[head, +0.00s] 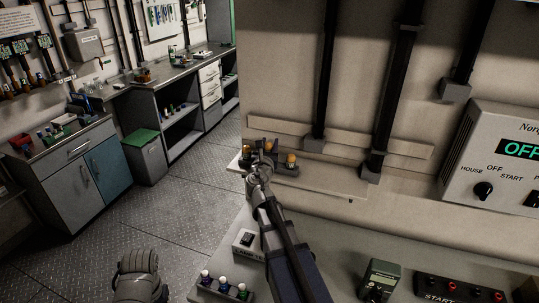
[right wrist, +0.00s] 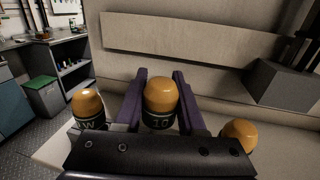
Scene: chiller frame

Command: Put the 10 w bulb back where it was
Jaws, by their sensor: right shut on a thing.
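My right gripper (head: 262,148) is at the small ledge (head: 325,185) on the wall. In the right wrist view its two dark fingers (right wrist: 160,92) are shut on an amber-domed bulb (right wrist: 160,94) with a dark band marked "10". The bulb looks upright; the bar of my gripper hides its lower end, so I cannot tell whether it is seated. Another amber bulb (right wrist: 88,103), its band ending in "W", stands to the left. A third amber bulb (right wrist: 238,134) is to the right, its lower part hidden.
A control box with a green "OFF" display (head: 510,150) is on the wall at right. Dark vertical pipes (head: 397,90) come down behind the ledge. Below are a rack of small bottles (head: 224,287) and a handheld meter (head: 380,278). Floor is clear at left.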

